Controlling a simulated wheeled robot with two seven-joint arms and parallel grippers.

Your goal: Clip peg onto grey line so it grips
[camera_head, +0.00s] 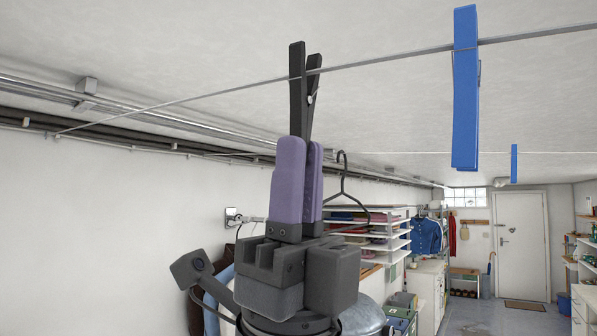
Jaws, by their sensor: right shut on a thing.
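A dark grey-black peg (298,105) stands upright in the centre of the head view. My right gripper (297,180) points up from below, its purple fingers shut on the peg's lower part. The peg's upper ends spread in a narrow V, with a small metal spring at the side. The grey line (400,60) runs from the lower left up to the right and crosses the peg's upper ends. I cannot tell whether the line lies between the jaws or only passes in front or behind. My left gripper is not in view.
A blue peg (465,95) hangs on the same line to the right. Another blue peg (514,164) is on a thinner line (420,153) farther back. A black hanger (343,180) shows behind my gripper. Pipes (150,115) run along the left wall. Shelves (392,222) stand behind.

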